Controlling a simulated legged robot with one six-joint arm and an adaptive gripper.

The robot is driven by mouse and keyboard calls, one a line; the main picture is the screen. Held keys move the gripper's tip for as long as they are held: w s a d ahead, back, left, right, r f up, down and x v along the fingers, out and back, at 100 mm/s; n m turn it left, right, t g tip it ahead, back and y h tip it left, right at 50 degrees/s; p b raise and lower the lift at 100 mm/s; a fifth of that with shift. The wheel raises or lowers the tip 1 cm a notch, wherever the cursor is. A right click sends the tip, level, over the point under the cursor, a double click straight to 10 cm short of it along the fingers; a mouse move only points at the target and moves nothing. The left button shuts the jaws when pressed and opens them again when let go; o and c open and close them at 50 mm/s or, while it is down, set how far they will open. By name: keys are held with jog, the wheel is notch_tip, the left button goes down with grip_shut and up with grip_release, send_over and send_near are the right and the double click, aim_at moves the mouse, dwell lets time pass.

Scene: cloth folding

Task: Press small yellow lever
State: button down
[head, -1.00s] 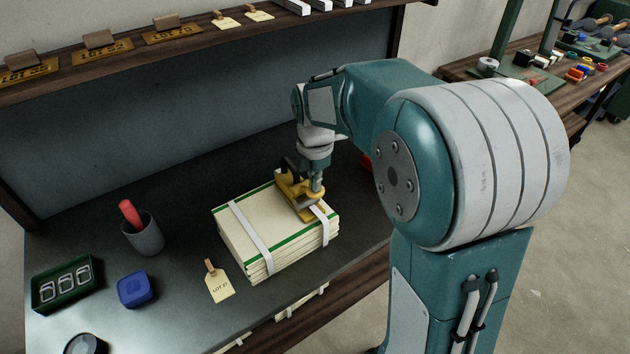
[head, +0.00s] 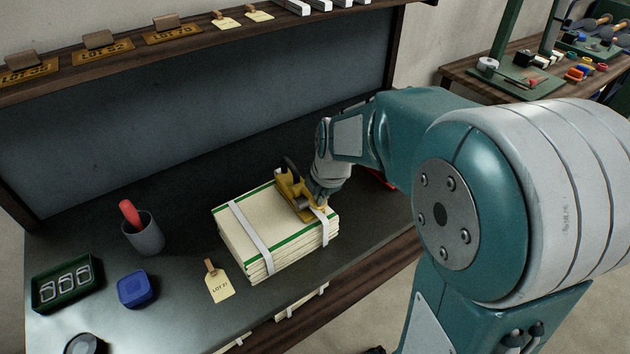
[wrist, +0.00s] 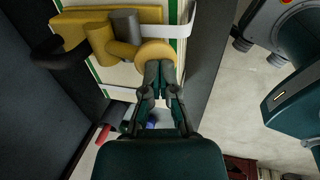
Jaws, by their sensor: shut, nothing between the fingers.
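A yellow strapping tool (head: 292,192) with a dark curved handle sits on the strapped stack of cream cloth (head: 240,215). In the wrist view the tool (wrist: 85,30) shows a grey cylinder, a yellow arm and a round yellow pad, which looks like the small lever's end (wrist: 155,50). My gripper (head: 318,196) is at the right end of the tool, tilted. In the wrist view my gripper (wrist: 163,66) is shut and empty, its tips at the pad's lower edge. I cannot tell whether they touch it. The gripper hides part of the tool in the head view.
A grey cup with a red-handled item (head: 145,235), a blue box (head: 136,289), a green tray of buckles (head: 65,284) and a paper tag (head: 219,285) lie left of the stack. The back panel (head: 200,120) and shelf stand behind.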

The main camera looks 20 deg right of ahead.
jog(key=shift+s+d+f, duration=0.1)
jog(key=shift+s+f, duration=0.2)
jog(key=shift+f, duration=0.3)
jog(key=shift+r, duration=0.85)
